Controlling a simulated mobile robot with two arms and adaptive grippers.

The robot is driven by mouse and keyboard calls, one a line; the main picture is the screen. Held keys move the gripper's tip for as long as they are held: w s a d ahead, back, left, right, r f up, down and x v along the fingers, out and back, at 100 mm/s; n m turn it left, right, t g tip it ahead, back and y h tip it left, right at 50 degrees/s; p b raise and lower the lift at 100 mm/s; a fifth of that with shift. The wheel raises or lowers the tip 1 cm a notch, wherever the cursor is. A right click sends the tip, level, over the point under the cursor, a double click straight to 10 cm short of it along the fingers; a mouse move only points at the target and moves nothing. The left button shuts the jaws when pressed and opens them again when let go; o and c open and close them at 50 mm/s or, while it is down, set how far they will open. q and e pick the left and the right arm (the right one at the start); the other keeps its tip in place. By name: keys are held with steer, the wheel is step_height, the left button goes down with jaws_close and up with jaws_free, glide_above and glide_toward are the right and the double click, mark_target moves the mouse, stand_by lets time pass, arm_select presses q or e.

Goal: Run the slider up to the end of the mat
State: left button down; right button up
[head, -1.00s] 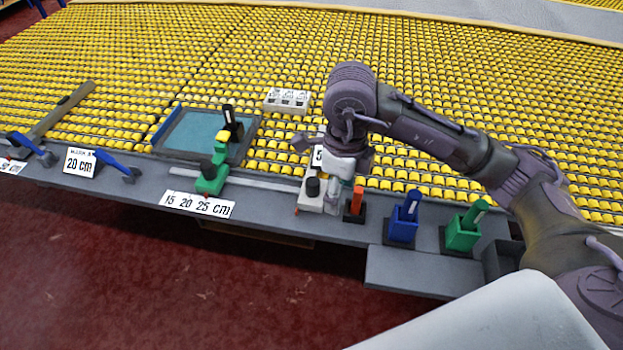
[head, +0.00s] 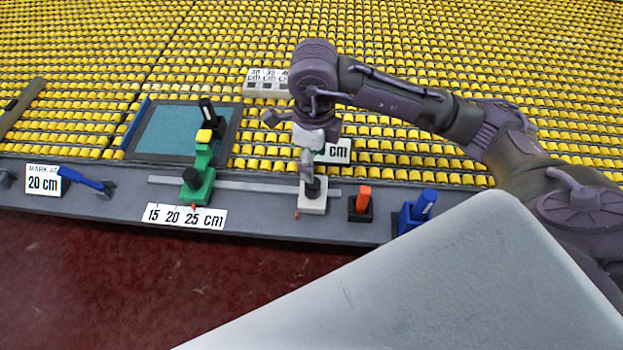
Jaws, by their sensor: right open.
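A teal mat (head: 180,131) lies in a dark-framed tray left of centre. A green slider (head: 197,187) with a black knob and a yellow-topped arm sits on the grey rail (head: 255,187), close to the mat's near right corner. A white slider (head: 313,205) with a dark knob sits farther right on the same rail. My right gripper (head: 309,168) points down just over the white slider's knob. It is open; I cannot tell whether its fingers touch the knob. My left gripper is out of view.
A "15 20 25 cm" label (head: 184,217) is on the bench front. An orange block (head: 362,198) and a blue holder (head: 413,212) stand right of the white slider. A white block (head: 265,82) stands behind. The rail between the sliders looks clear.

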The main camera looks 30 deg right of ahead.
mark_target(312, 185)
steer(key=f, duration=0.6)
steer(key=shift+w+p, duration=0.25)
steer(key=shift+p, duration=0.15)
step_height(312, 185, down, 3)
steer(key=shift+f, duration=0.55)
steer(key=c, duration=0.6)
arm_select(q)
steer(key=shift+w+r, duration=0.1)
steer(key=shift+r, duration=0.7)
arm_select(e)
jaws_close()
